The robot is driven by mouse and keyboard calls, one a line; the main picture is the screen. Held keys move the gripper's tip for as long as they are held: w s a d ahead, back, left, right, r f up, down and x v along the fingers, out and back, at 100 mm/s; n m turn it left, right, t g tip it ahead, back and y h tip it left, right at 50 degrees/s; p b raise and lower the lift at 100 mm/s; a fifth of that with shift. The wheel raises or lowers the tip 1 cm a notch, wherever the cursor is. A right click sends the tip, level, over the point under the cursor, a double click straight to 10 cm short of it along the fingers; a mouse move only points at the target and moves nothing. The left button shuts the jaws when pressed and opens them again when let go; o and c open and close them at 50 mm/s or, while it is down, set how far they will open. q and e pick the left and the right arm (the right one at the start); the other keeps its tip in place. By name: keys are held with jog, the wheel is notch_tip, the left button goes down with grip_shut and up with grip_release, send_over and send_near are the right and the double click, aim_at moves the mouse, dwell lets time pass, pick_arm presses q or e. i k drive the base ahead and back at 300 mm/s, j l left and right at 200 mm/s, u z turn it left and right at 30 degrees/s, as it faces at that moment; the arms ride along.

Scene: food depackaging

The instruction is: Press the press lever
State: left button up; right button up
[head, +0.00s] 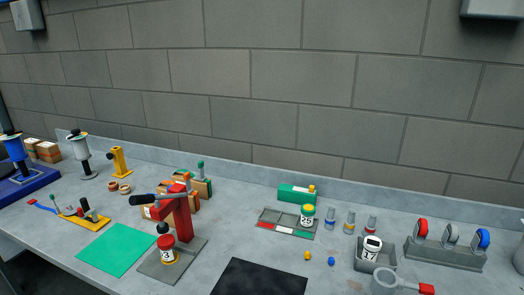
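A red press (184,222) stands on a grey base plate (192,262) left of the middle of the bench. Its press lever (145,198) reaches out to the left from the top of the press, about level, with a dark grip at its end. A dark round press head (163,228) hangs under the arm of the press. A white jar with a red lid (167,248) stands upright on the base plate below that head. A small gap seems to show between them, but I cannot tell for sure. Neither of my grippers is in view.
A green mat (117,249) lies left of the press and a black mat (260,279) to its right. Boxes (200,187) stand close behind the press. A tray (272,229), small bottles and a grey rack (445,254) fill the right side.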

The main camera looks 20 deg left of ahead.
aim_at(135, 200)
jog(key=j+u, duration=0.1)
jog(key=u, duration=0.3)
jog(key=j+u, duration=0.15)
jog(key=u, duration=0.25)
jog(key=j+u, duration=0.1)
jog(key=u, duration=0.3)
jog(key=j+u, duration=0.1)
jog(key=u, duration=0.25)
jog(key=i, duration=0.05)
